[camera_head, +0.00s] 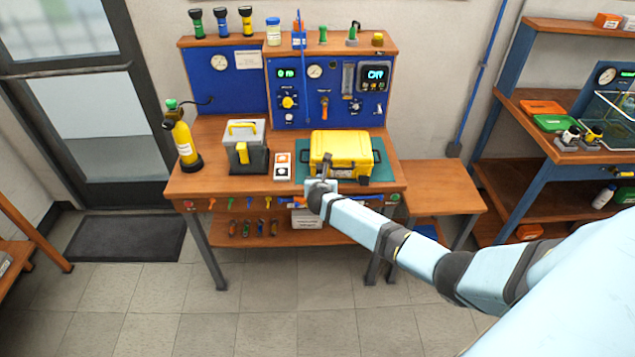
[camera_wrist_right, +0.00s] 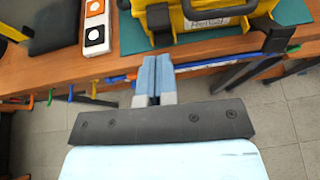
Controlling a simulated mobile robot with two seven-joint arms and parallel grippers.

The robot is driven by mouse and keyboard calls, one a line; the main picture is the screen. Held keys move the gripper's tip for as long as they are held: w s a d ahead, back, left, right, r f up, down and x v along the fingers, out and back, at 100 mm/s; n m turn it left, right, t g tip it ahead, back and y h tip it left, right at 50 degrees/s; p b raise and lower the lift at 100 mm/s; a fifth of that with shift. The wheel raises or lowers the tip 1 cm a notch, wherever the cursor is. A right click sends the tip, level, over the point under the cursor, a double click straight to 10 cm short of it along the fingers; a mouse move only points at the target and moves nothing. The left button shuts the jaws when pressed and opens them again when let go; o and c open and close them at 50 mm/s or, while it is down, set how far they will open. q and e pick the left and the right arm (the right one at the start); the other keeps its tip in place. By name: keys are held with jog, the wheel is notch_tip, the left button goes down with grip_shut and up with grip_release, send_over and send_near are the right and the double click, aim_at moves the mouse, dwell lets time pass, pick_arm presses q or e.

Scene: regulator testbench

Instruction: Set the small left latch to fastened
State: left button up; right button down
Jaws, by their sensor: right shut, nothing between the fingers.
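The yellow case (camera_head: 340,147) stands on the green mat on the bench; its lid looks closed. Its front shows at the top of the right wrist view (camera_wrist_right: 190,38), with a dark handle (camera_wrist_right: 218,14) and a label. A dark latch (camera_wrist_right: 159,20) is at the left of the handle; its exact position is hard to tell. Another dark latch (camera_wrist_right: 278,38) juts outward at the right. My right gripper (camera_wrist_right: 155,60) is shut and empty, just in front of the left latch, apparently apart from it. In the head view my right gripper (camera_head: 322,184) partly hides the case's front left. My left gripper is not in view.
A white switch panel (camera_head: 282,166) and a grey box with a yellow handle (camera_head: 246,148) stand left of the case. A yellow cylinder (camera_head: 183,143) stands farther left. Coloured tools hang along the bench's front edge. The blue instrument panel (camera_head: 325,92) rises behind.

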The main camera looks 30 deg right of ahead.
jog(key=s+a+r, duration=0.3)
jog(key=s+r, duration=0.2)
jog(key=r, duration=0.1)
jog(key=shift+s+a+r, duration=0.25)
jog(key=shift+a+r, duration=0.05)
jog(key=shift+r, duration=0.05)
jog(key=s+a+f+m+y, duration=0.6)
jog(key=s+a+f+m, duration=0.35)
jog(key=s+a, duration=0.45)
jog(key=s+a+r+m+y, duration=0.1)
jog(key=s+a+m+y, duration=0.1)
jog(key=s+m, duration=0.6)
jog(key=s+a+m+y, duration=0.2)
jog(key=s+a+m, duration=0.3)
jog(key=s+m, duration=0.3)
jog(key=s, duration=0.3)
jog(key=shift+s+a+r+m+y, duration=0.15)
jog(key=shift+r+m+y, duration=0.2)
jog(key=shift+y, duration=0.05)
